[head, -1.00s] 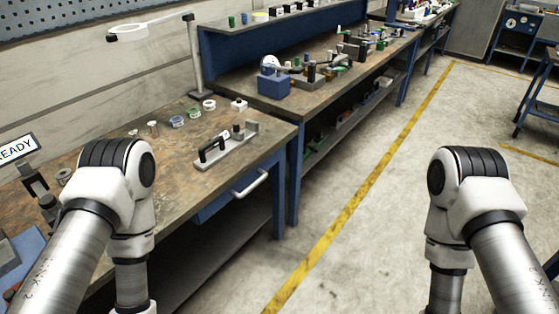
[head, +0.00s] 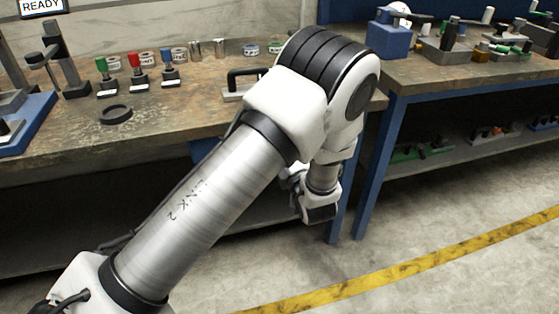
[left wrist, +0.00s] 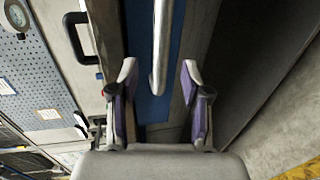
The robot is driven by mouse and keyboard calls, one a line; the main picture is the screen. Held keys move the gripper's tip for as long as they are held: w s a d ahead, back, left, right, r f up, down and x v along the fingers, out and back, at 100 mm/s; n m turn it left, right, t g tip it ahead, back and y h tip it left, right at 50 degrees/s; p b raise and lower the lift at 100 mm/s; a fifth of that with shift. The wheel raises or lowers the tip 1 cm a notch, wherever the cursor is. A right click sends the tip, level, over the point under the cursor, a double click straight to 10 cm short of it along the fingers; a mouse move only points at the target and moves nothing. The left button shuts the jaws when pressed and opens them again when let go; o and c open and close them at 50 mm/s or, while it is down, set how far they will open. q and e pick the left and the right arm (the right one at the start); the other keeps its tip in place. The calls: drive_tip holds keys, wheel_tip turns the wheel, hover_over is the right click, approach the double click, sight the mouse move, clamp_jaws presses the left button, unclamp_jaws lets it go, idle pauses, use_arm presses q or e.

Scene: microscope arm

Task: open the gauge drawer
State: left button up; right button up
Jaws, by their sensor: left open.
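The drawer's blue front (left wrist: 152,108) shows in the left wrist view, with its pale bar handle (left wrist: 160,45) running lengthwise up the middle. My left gripper (left wrist: 158,76) is open, its two fingers apart on either side of the handle's line. The handle's near end lies at about fingertip level in the picture; I cannot tell the remaining depth, and the gripper is not closed on it. In the head view my left arm covers most of the drawer; only a blue strip (head: 204,150) shows under the bench top. My right gripper is out of view.
The wooden bench top (head: 180,120) holds a black ring (head: 115,114), several coloured-knob pieces, small tins and a black-handled fixture (head: 243,85). A second bench (head: 440,80) stands to the right. The floor in front, with a yellow line (head: 400,272), is clear.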

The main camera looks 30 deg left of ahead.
use_arm(q)
drive_tip(key=x, duration=0.6)
drive_tip(key=shift+w+a+f, duration=0.2)
drive_tip(key=shift+a, duration=0.05)
clamp_jaws()
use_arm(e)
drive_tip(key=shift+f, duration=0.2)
use_arm(q)
drive_tip(key=shift+s, duration=0.1)
